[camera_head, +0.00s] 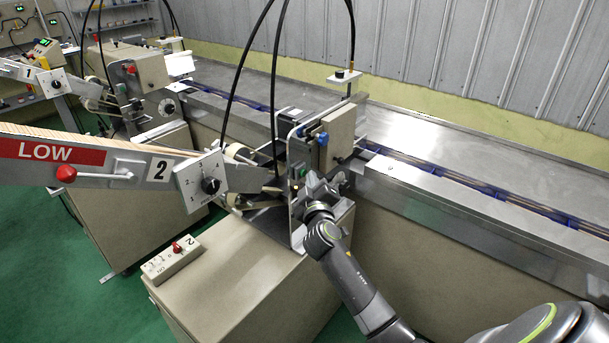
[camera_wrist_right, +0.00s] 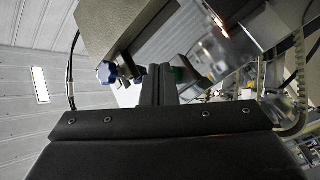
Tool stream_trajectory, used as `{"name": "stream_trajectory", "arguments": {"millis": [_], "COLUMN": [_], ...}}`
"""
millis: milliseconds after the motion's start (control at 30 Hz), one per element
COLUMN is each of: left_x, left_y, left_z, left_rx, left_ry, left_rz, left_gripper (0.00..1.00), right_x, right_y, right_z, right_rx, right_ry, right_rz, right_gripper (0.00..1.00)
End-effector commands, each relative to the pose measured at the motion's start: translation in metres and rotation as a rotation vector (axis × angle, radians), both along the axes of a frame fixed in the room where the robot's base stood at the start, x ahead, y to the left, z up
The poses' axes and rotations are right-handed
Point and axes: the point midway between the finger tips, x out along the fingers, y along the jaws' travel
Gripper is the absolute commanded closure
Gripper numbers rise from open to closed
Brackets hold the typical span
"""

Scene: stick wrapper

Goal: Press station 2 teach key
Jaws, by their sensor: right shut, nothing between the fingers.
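My right gripper (camera_head: 318,186) is shut and empty, close in front of this panel. No key marked as teach is legible. My left gripper is not in view.
A blue knob (camera_head: 322,138) is close above my right gripper and also shows in the right wrist view (camera_wrist_right: 105,72). A rotary dial (camera_head: 210,185) and a control box with a red switch (camera_head: 173,258) are to the left. The conveyor (camera_head: 470,195) runs along the right.

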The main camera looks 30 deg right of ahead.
Motion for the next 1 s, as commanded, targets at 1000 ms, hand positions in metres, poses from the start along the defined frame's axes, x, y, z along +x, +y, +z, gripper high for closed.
{"name": "stream_trajectory", "arguments": {"millis": [1000], "left_x": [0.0], "left_y": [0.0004], "left_z": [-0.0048], "left_rx": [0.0], "left_ry": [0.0], "left_rz": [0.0], "left_gripper": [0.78], "right_x": [0.0077], "right_y": [0.0031], "right_z": [-0.0001], "right_rx": [-0.001], "right_ry": [0.0], "right_rz": [0.0], "right_gripper": [1.0]}}
